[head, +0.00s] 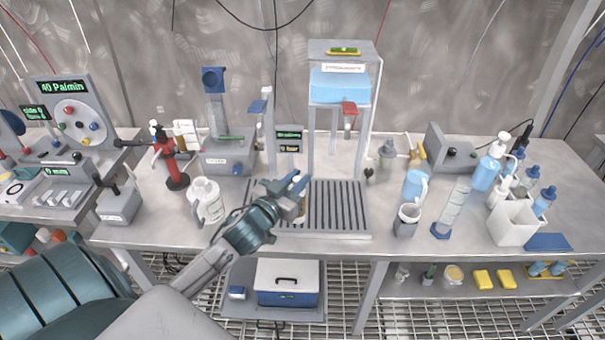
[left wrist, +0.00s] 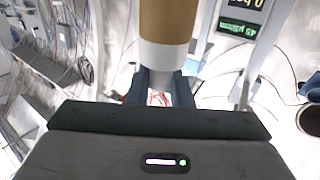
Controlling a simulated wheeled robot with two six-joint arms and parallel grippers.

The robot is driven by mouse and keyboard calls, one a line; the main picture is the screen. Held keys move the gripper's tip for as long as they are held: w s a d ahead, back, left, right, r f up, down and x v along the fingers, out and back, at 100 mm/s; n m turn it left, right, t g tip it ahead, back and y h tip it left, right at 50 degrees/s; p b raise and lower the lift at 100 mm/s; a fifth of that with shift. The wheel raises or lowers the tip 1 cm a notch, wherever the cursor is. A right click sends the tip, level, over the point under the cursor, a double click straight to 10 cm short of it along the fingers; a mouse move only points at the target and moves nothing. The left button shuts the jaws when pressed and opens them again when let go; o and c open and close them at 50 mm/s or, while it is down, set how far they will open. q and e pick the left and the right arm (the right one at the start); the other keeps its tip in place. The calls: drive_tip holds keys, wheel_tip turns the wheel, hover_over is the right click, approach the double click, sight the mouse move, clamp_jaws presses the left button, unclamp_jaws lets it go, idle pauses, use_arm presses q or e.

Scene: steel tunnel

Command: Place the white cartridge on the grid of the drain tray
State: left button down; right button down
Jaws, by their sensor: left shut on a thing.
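My left gripper (head: 291,185) is shut on the white cartridge, a cylinder with a broad tan band. In the left wrist view the cartridge (left wrist: 164,55) stands out past the fingers (left wrist: 162,88), its white end nearest them. In the head view a small part of the cartridge (head: 301,213) shows beside the gripper; the rest is hidden. The drain tray (head: 338,208) has a dark slatted grid on the bench. The gripper and cartridge are over its left part. I cannot tell whether the cartridge touches the grid. My right gripper is not in view.
A water dispenser frame (head: 341,88) with a blue tank rises behind the tray. A white jug (head: 206,201) and a red stand (head: 171,165) are to the left. The grid's right part is clear.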

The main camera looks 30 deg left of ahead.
use_arm(q)
drive_tip(key=w+a+f+p, duration=0.1)
drive_tip(key=w+f+p, duration=0.1)
drive_tip(key=w+f, duration=0.2)
drive_tip(key=shift+w+a, duration=0.35)
drive_tip(key=c, duration=1.3)
unclamp_jaws()
drive_tip(key=s+b, duration=0.6)
drive_tip(key=s, duration=0.6)
drive_tip(key=shift+b, duration=0.35)
